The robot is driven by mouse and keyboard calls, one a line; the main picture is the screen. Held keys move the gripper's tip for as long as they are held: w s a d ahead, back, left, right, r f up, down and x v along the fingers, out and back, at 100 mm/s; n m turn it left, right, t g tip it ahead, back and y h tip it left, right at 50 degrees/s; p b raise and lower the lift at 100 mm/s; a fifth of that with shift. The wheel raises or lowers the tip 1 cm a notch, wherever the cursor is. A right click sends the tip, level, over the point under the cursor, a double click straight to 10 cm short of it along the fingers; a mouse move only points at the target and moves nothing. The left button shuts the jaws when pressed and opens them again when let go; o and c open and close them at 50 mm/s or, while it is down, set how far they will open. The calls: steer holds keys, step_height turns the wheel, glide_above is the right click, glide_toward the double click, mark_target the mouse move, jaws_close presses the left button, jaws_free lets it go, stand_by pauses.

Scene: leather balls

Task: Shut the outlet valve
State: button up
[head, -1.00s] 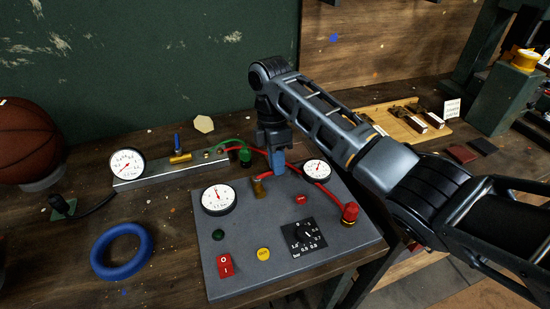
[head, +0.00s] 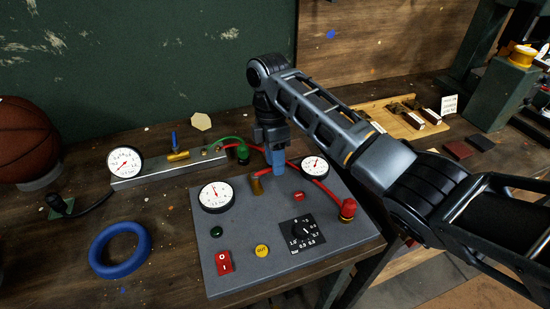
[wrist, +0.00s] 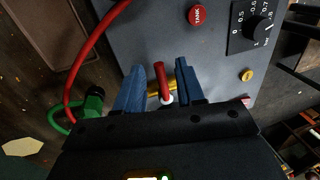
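In the wrist view a valve with a red lever (wrist: 160,74) on a brass body (wrist: 153,93) stands at the edge of the grey panel. The lever has a pale end. My gripper (wrist: 160,79) has its two blue fingers on either side of the lever, with gaps showing, so it is open.
A blue-handled valve (head: 175,142) sits on a metal rail (head: 140,179) at left. Gauges (head: 215,196), a yellow button (head: 262,251), a red switch (head: 224,263) and a black dial (head: 302,232) are on the panel. Red hose (head: 325,191) runs close to my gripper. A blue ring (head: 120,250) lies left.

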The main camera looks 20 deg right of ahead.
step_height(320, 180, up, 8)
steer(key=w, duration=0.1)
steer(key=shift+w+f, duration=0.15)
steer(key=shift+w, duration=0.1)
stand_by(0.6)
